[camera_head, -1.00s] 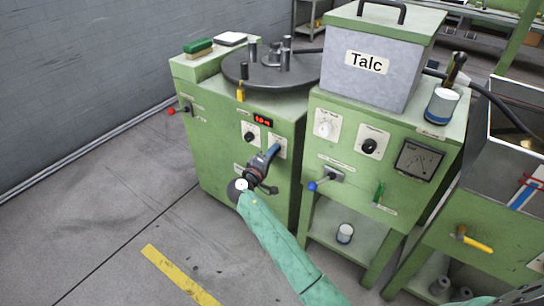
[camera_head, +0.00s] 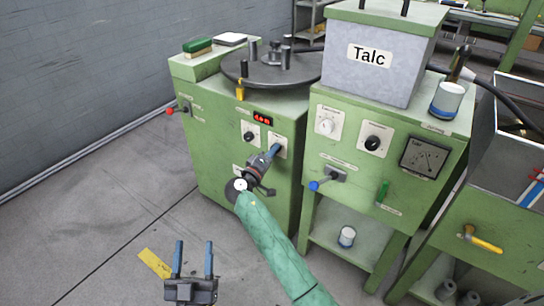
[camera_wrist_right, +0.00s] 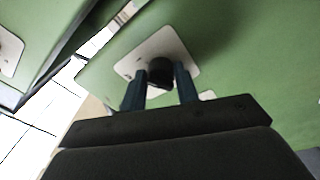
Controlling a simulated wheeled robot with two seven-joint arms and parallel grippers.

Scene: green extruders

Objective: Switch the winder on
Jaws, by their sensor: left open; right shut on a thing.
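The winder (camera_head: 235,160) is the green cabinet at the left with a dark round turntable (camera_head: 268,68) on top. Its front has a lit red display (camera_head: 263,120), a black knob (camera_head: 249,136) and a pale switch plate. My right gripper (camera_head: 276,149) reaches that plate. In the right wrist view, the fingers of this gripper (camera_wrist_right: 160,80) are shut on a black round knob (camera_wrist_right: 161,68) on the white plate. The knob's pointer position is hidden. My left gripper (camera_head: 193,258) is open and empty, low in front of the winder, over the floor.
A green cabinet (camera_head: 340,190) with a grey Talc box (camera_head: 365,65) stands right of the winder. A red-tipped lever (camera_head: 170,111) sticks out from the winder's left. A blue-tipped lever (camera_head: 315,185) sticks out beside my right forearm. Open floor (camera_head: 110,200) lies at left.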

